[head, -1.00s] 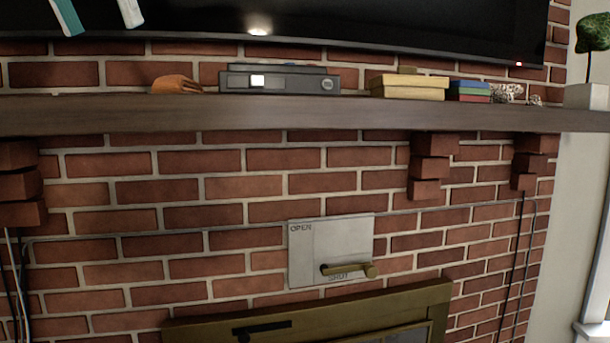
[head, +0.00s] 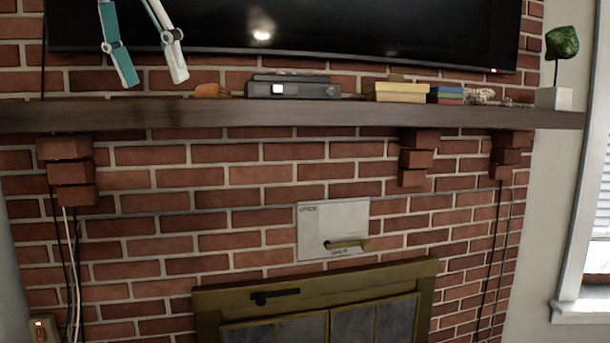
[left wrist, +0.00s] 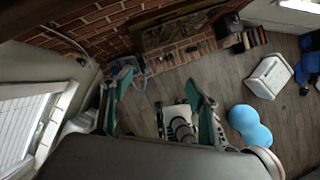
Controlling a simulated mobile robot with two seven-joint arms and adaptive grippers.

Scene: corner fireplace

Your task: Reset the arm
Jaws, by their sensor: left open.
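My left gripper (head: 155,82) hangs into the top left of the head view, in front of the lower edge of the TV and above the mantel shelf. Its two teal and white fingers are apart with nothing between them. In the left wrist view the open fingers (left wrist: 160,90) frame the wood floor and a white and dark part that I take to be my own base. My right gripper is in neither view.
A wooden mantel (head: 300,116) bears a dark box (head: 294,88), yellow boxes (head: 398,92) and a potted plant (head: 556,97). Below are a damper plate (head: 320,222) and a brass fireplace frame (head: 215,303). A blue rounded object (left wrist: 248,126) and a white box (left wrist: 269,77) stand on the floor.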

